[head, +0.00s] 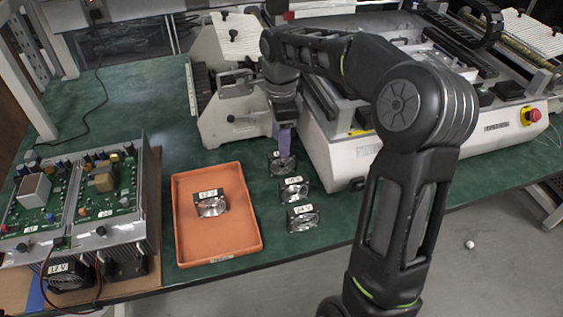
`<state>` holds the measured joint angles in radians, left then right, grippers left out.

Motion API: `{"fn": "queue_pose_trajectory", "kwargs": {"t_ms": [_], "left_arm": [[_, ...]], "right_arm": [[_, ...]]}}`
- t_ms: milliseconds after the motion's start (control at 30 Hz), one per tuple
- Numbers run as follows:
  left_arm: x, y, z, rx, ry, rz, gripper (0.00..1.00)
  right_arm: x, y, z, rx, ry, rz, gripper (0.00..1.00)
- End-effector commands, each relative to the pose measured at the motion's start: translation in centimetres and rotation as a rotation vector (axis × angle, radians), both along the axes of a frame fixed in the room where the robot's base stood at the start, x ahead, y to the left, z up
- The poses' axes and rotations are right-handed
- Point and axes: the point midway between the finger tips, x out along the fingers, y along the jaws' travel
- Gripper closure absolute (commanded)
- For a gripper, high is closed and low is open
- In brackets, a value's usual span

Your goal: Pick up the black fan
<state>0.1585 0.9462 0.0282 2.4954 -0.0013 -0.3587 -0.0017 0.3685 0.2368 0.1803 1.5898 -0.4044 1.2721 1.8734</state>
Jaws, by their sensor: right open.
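Three small black fans with white labels stand in a row on the green table, right of an orange tray. The farthest fan (282,166) is directly below my right gripper (284,150). The middle fan (294,190) and the nearest fan (303,219) stand clear of it. Another fan (211,204) sits inside the orange tray (238,248). My right gripper points down with its jaws open, its tips at or just above the top of the farthest fan. Whether the tips straddle that fan is too small to tell. My left gripper is out of view.
A circuit-board unit (110,240) with heat sinks and a black fan (70,276) stands at the left. A white machine (335,160) with a red button (534,115) fills the back right. Bare green table (130,105) lies behind the tray.

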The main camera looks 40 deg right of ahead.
Motion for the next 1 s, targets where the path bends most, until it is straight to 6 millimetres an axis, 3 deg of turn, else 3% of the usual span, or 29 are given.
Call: {"fn": "queue_pose_trajectory", "kwargs": {"t_ms": [167,500,1000], "left_arm": [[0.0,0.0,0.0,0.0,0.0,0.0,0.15],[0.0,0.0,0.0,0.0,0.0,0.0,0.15],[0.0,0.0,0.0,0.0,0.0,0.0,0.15]], "right_arm": [[-0.1,0.0,-0.6,0.001,0.002,-0.001,0.55],[-0.2,-0.1,-5.0,-0.001,0.001,-0.001,0.55],[-0.2,0.0,-5.1,0.0,0.0,-0.001,0.55]]}}
